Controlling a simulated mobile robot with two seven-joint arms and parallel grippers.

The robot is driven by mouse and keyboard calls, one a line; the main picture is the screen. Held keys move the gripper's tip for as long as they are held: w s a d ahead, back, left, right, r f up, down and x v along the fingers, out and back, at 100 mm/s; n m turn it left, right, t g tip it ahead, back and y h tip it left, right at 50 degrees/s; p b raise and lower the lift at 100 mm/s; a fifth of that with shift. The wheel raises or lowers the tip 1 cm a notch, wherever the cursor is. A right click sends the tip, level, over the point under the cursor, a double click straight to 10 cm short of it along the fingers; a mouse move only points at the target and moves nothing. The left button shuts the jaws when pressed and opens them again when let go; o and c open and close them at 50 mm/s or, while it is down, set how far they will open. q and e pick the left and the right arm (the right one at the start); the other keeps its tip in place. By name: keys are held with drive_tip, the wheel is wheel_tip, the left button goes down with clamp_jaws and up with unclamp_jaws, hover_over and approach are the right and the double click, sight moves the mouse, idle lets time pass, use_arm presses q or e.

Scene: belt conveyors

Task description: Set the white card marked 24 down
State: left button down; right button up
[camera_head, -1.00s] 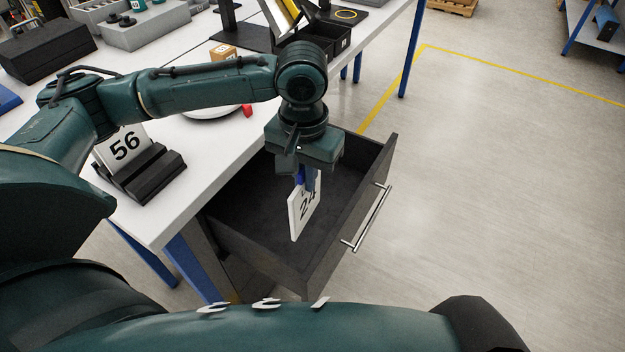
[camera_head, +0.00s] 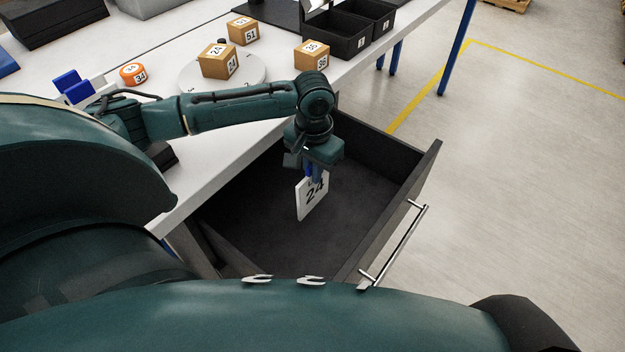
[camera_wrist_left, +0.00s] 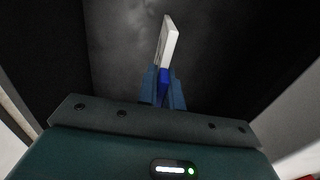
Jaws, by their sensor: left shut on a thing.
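The white card marked 24 (camera_head: 312,197) hangs upright from my left gripper (camera_head: 315,175), over the inside of the open dark drawer (camera_head: 375,215). I cannot tell whether the card's lower edge touches the drawer floor. In the left wrist view the card (camera_wrist_left: 168,42) shows as a narrow white edge beyond the blue fingertips (camera_wrist_left: 163,88), with the dark drawer floor behind it. My right gripper is not in view.
Open floor lies to the right.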

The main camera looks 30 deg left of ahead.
use_arm(q)
drive_tip(key=shift+f, duration=1.95)
drive_tip(key=c, duration=1.5)
unclamp_jaws()
drive_tip(key=shift+f, duration=0.15)
drive_tip(key=shift+c, duration=0.2)
wheel_tip(320, 180, up, 12)
drive_tip(key=shift+r+p, duration=0.2)
drive_tip(key=shift+p, duration=0.35)
